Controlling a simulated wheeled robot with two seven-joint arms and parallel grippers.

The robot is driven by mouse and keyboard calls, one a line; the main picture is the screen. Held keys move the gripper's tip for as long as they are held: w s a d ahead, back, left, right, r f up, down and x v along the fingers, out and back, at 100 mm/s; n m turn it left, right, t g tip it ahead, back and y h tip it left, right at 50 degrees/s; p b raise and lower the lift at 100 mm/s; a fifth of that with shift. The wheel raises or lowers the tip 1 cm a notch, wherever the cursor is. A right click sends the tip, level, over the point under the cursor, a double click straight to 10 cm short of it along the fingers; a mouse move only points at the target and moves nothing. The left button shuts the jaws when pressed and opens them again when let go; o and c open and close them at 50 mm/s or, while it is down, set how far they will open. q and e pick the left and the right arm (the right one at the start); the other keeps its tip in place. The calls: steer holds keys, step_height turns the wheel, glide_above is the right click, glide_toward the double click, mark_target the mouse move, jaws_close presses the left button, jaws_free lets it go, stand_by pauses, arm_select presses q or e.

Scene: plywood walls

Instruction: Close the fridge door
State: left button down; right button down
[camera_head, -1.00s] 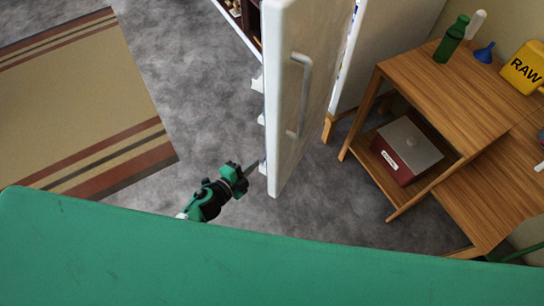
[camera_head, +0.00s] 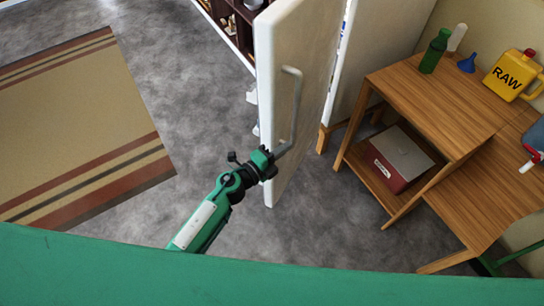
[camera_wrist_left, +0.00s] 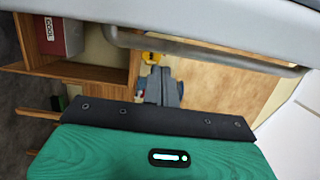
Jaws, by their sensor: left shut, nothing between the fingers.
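The white fridge door (camera_head: 278,100) stands open in the middle of the head view, its handle face turned to the right. Its grey bar handle (camera_head: 297,100) runs along that face and also crosses the top of the left wrist view (camera_wrist_left: 205,46). My left gripper (camera_head: 281,151) is at the lower part of the door, close to the lower end of the handle. Its fingers (camera_wrist_left: 161,82) are together and empty in the wrist view. Whether they touch the door or handle is unclear. My right gripper is out of view.
A wooden table (camera_head: 440,85) stands right of the door, with a green bottle (camera_head: 434,52), a blue funnel (camera_head: 467,63) and a yellow jug (camera_head: 514,74). A red box (camera_head: 399,162) sits on its lower shelf. A striped rug (camera_head: 80,120) lies on the open floor at left.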

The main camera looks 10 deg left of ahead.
mark_target(272, 145)
arm_select(q)
steer(key=shift+w+a+f, duration=0.1)
steer(key=shift+w+a, duration=0.2)
steer(key=shift+a, duration=0.55)
steer(key=shift+w+a, duration=0.3)
steer(key=shift+a, duration=0.55)
